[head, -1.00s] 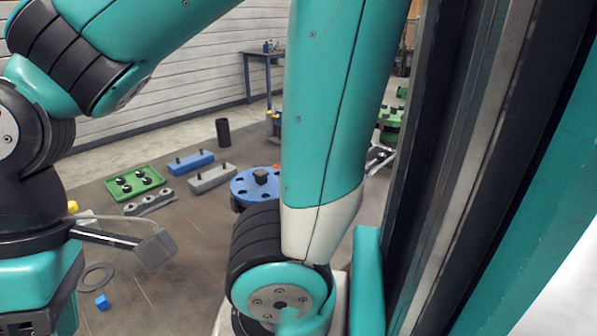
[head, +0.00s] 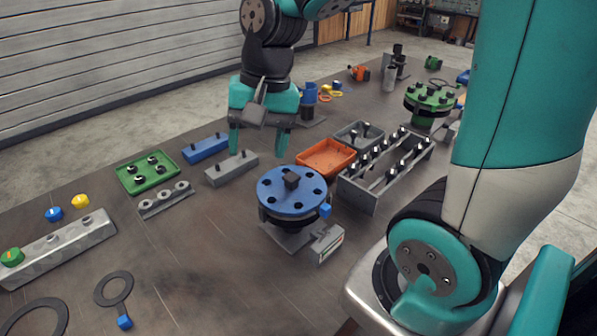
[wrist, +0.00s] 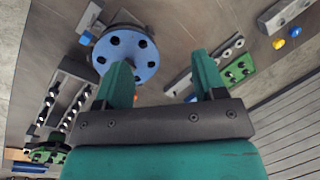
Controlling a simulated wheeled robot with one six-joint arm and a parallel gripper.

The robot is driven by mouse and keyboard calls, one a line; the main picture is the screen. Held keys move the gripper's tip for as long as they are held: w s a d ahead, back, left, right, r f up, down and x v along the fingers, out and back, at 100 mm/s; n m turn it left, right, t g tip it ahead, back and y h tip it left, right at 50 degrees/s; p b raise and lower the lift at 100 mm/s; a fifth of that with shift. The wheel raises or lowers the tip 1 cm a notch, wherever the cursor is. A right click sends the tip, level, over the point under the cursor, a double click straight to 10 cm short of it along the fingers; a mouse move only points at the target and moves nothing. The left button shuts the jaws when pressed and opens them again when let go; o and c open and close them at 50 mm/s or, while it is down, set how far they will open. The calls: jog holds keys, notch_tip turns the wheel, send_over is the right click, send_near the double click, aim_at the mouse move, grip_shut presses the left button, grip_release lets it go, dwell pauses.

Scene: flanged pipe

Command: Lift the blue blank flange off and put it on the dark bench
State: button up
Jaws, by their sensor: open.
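The blue blank flange (head: 291,188) is a round disc with several bolt holes and a dark square knob (head: 291,181) at its centre. It sits level on a dark pipe stub on the dark bench (head: 190,275). My gripper (head: 261,150) is open and empty, above and behind the flange in the head view, apart from it. In the wrist view the flange (wrist: 126,52) shows beyond the left fingertip, and my gripper (wrist: 160,78) has its fingers wide apart. That fingertip covers part of the flange's lower edge.
An orange tray (head: 326,157) and a grey bolt rack (head: 386,170) stand right of the flange. A green tray (head: 148,172), a blue block (head: 206,149) and a grey block (head: 231,168) lie left.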

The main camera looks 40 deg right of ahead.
jog(key=w+d+m+h+p, duration=0.1)
jog(key=w+d+m+p, duration=0.3)
jog(key=d+m, duration=0.75)
send_over(292, 176)
jog(key=shift+n, duration=0.25)
jog(key=f, duration=1)
jog(key=shift+w+d+f, duration=0.1)
jog(key=shift+w, duration=0.1)
jog(key=shift+s+f+p, duration=0.15)
jog(key=shift+f+p, duration=1.15)
jog(key=shift+f, duration=1.8)
grip_shut()
